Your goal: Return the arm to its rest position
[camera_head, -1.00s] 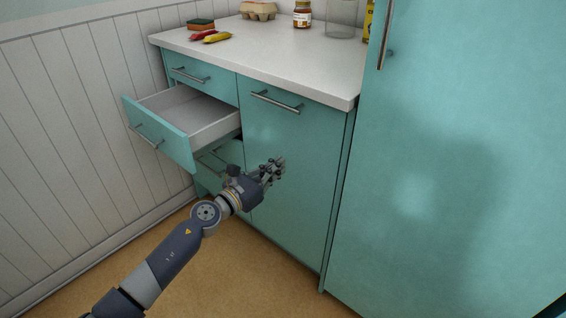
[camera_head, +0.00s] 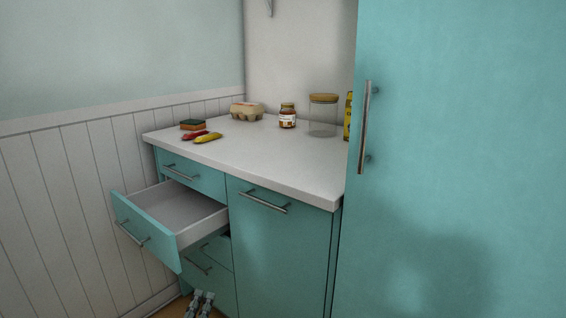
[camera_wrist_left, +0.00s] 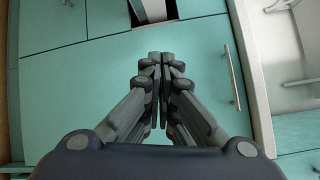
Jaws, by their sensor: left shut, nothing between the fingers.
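My left gripper (camera_head: 200,304) shows only at the bottom edge of the head view, low in front of the cabinet and below the open drawer (camera_head: 150,224). In the left wrist view its fingers (camera_wrist_left: 161,62) are together with nothing between them. They point toward the teal cabinet fronts. The rest of my left arm is out of the head view. My right gripper is in neither view.
The open drawer sticks out from the cabinet and looks empty inside. The counter (camera_head: 268,160) holds an egg carton (camera_head: 246,112), a jar (camera_head: 287,117), a glass canister (camera_head: 323,118), a sponge (camera_head: 193,124) and a yellow item (camera_head: 208,137). A tall teal door (camera_head: 460,150) stands at right.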

